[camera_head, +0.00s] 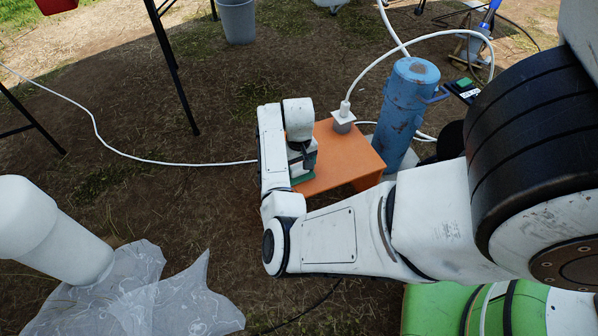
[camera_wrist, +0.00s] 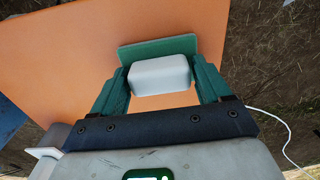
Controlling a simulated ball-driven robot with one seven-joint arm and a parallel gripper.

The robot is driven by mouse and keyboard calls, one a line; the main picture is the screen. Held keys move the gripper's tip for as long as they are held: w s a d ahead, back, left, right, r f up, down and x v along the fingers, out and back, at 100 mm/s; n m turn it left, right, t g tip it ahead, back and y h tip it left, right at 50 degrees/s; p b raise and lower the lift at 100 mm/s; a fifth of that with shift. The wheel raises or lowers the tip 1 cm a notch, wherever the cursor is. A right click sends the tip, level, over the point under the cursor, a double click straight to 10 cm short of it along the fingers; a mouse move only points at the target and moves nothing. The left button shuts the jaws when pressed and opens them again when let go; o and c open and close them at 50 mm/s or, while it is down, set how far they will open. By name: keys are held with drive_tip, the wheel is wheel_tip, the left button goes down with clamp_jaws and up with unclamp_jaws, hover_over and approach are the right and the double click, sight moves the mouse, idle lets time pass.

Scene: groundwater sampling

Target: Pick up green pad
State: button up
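The green pad (camera_wrist: 158,47) is a flat green piece with a white block (camera_wrist: 160,76) in front of it in the wrist view. I cannot tell whether the two are joined. My gripper (camera_wrist: 160,72) has two green fingers, one on each side of the white block and very close to it. Whether they press on it is not clear. The pad is over the orange table (camera_wrist: 60,60). In the head view, my gripper (camera_head: 303,165) points down at the left edge of the orange table (camera_head: 335,165), and my arm mostly hides the pad and block.
A white plug-like piece (camera_head: 343,120) with a cable stands on the table's back part. A tall blue cylinder (camera_head: 404,110) stands close to its right. A white cable (camera_head: 130,153) crosses the ground at left. A crumpled translucent sheet (camera_head: 150,300) lies front left.

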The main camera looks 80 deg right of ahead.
drive_tip(key=c, duration=0.6)
drive_tip(key=shift+r, duration=0.1)
drive_tip(key=shift+r+p, duration=0.9)
drive_tip(key=s+d+r+p, duration=0.2)
drive_tip(key=s+r, duration=0.1)
drive_tip(key=s, duration=0.1)
drive_tip(key=s+d+r+p, duration=0.3)
drive_tip(key=r, duration=0.1)
drive_tip(key=s+d+r+p, duration=0.2)
drive_tip(key=s+r+p, duration=0.1)
drive_tip(key=s+r, duration=0.1)
drive_tip(key=shift+s+d, duration=0.35)
drive_tip(key=shift+d, duration=0.05)
